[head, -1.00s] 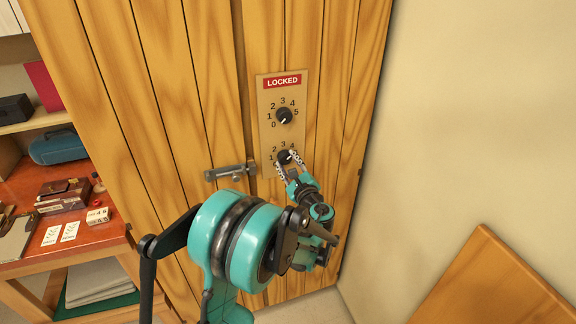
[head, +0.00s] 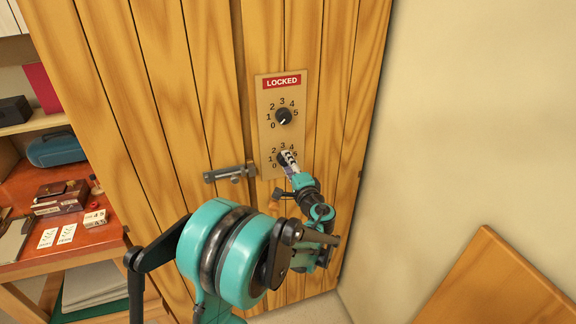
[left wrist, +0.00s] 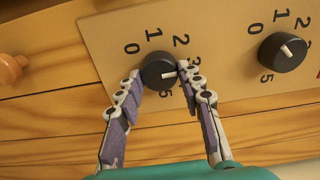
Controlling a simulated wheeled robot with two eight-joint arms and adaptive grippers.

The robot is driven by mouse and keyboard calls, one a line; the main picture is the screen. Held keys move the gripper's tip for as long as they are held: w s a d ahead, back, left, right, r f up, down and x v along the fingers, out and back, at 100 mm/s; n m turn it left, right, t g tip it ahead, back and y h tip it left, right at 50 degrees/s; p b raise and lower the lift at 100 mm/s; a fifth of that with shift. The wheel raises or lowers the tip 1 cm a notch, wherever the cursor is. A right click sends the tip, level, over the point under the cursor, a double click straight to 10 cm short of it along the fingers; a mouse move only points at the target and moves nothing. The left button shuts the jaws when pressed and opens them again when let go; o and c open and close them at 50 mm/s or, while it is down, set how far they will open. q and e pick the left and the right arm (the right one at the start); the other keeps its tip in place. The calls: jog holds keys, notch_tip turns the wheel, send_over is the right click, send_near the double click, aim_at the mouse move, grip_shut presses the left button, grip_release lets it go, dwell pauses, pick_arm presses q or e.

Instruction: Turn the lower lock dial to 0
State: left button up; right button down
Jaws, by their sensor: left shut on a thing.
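The lower lock dial (left wrist: 157,72) is a round black knob with a white pointer on the tan lock plate (left wrist: 116,28). In the left wrist view its pointer is toward the 4 position, between 3 and 5; a fingertip covers the 4. In the head view the dial (head: 281,158) is partly hidden by my left gripper (head: 288,161). My left gripper, also in the left wrist view (left wrist: 160,82), is shut on the dial, one finger at each side. My right gripper is not in view.
The upper dial (head: 284,116) sits above on the same plate, under a red LOCKED sign (head: 282,83). A metal bolt (head: 230,173) is on the wooden door left of the lower dial. A desk (head: 75,247) with small items stands at left; a wooden board (head: 490,285) is at lower right.

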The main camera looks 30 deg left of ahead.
pick_arm(q)
jog(key=n, duration=1.3)
jog(key=n+b, duration=0.1)
jog(key=n, duration=1.2)
jog(key=shift+s+a, duration=0.15)
jog(key=shift+s, duration=0.05)
jog(key=shift+n, duration=0.4)
jog(key=o, duration=1.2)
jog(key=shift+c, duration=0.2)
